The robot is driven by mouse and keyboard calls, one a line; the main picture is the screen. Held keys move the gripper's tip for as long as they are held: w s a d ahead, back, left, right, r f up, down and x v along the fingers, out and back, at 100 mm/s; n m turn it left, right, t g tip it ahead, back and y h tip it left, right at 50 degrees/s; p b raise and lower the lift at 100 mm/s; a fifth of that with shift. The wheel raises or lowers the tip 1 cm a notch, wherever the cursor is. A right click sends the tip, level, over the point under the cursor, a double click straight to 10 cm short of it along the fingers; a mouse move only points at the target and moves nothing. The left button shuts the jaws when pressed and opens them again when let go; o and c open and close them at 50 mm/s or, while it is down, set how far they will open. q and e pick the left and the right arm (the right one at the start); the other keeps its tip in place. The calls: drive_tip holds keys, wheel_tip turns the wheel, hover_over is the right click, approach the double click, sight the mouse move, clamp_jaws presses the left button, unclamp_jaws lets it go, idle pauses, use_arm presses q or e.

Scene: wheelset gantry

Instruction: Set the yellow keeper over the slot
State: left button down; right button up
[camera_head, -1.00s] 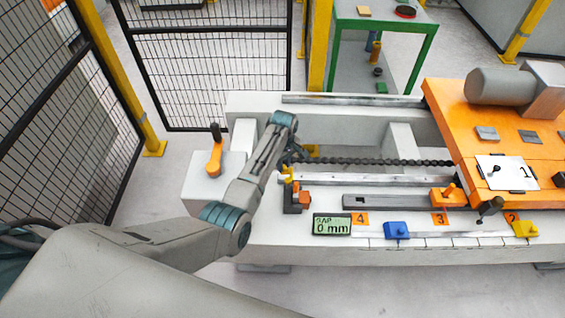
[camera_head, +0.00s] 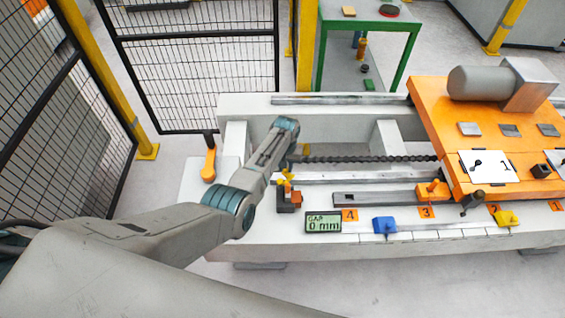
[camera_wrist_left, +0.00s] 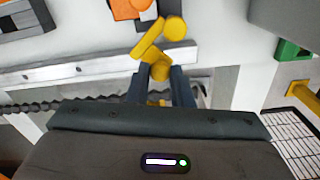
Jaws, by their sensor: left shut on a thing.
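The yellow keeper (camera_wrist_left: 150,40) shows in the left wrist view as a yellow bar with a round knob. My left gripper (camera_wrist_left: 160,88) is shut on its yellow stem, between the two dark fingers. In the head view the keeper (camera_head: 286,177) is a small yellow shape just above a dark bracket with an orange block (camera_head: 295,198). My left gripper (camera_head: 289,164) there is mostly hidden by my own arm. Whether the keeper touches the bracket, and where the slot lies, I cannot tell. My right gripper is not in view.
A green gap display (camera_head: 323,223) reads 0 mm. A blue block (camera_head: 384,225) and a yellow block (camera_head: 507,218) sit on the bench's front strip. An orange carriage (camera_head: 430,120) stands at right. A dark chain (camera_head: 370,159) runs behind. A mesh fence (camera_head: 200,75) stands behind left.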

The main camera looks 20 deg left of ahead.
sight(292, 178)
use_arm(q)
drive_tip(key=m, duration=0.1)
drive_tip(key=d+m+p, duration=0.1)
drive_tip(key=m, duration=0.2)
drive_tip(key=shift+s+d+r+m+p, duration=0.1)
drive_tip(key=shift+s+d+m+p, duration=0.2)
drive_tip(key=shift+s+d+p, duration=0.1)
drive_tip(key=m, duration=0.1)
drive_tip(key=m+p, duration=0.1)
drive_tip(key=shift+s+d+m, duration=0.3)
drive_tip(key=shift+s+d+m+p, duration=0.15)
drive_tip(key=shift+m+p, duration=0.15)
drive_tip(key=shift+m, duration=0.2)
drive_tip(key=c, duration=1.3)
unclamp_jaws()
